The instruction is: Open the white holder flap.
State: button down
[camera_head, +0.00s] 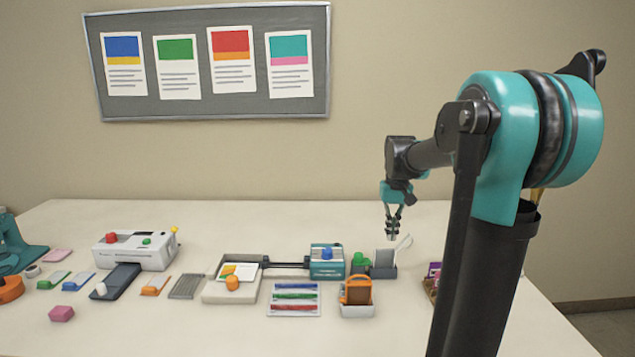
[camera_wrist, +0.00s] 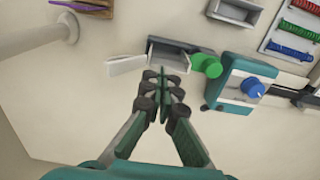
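The grey holder (camera_head: 383,271) stands on the table below my gripper, right of a green knob (camera_head: 360,260). Its white flap (camera_head: 404,243) slants out from the holder's right side in the head view. In the wrist view the flap (camera_wrist: 126,65) juts out left of the holder (camera_wrist: 184,55). My gripper (camera_head: 393,236) points down above the holder. In the wrist view its fingertips (camera_wrist: 162,82) appear together, with nothing seen between them. They overlap the holder's near edge in the picture. Whether they touch the holder or flap is unclear.
A teal unit with a blue knob (camera_head: 327,254) and an orange item in a white tray (camera_head: 357,310) stand left of the holder. A rack of coloured strips (camera_head: 293,313) lies further left. A small box (camera_head: 433,274) is to the right.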

aim_at(412, 238)
jog(key=shift+d, duration=0.3)
jog(key=shift+d, duration=0.3)
jog(key=shift+d, duration=0.35)
jog(key=shift+d+f, duration=0.1)
jog(key=shift+d, duration=0.25)
jog(key=shift+d, duration=0.3)
jog(key=shift+d, duration=0.35)
jog(key=shift+d, duration=0.8)
jog(key=shift+d, duration=0.35)
jog(key=shift+d, duration=0.1)
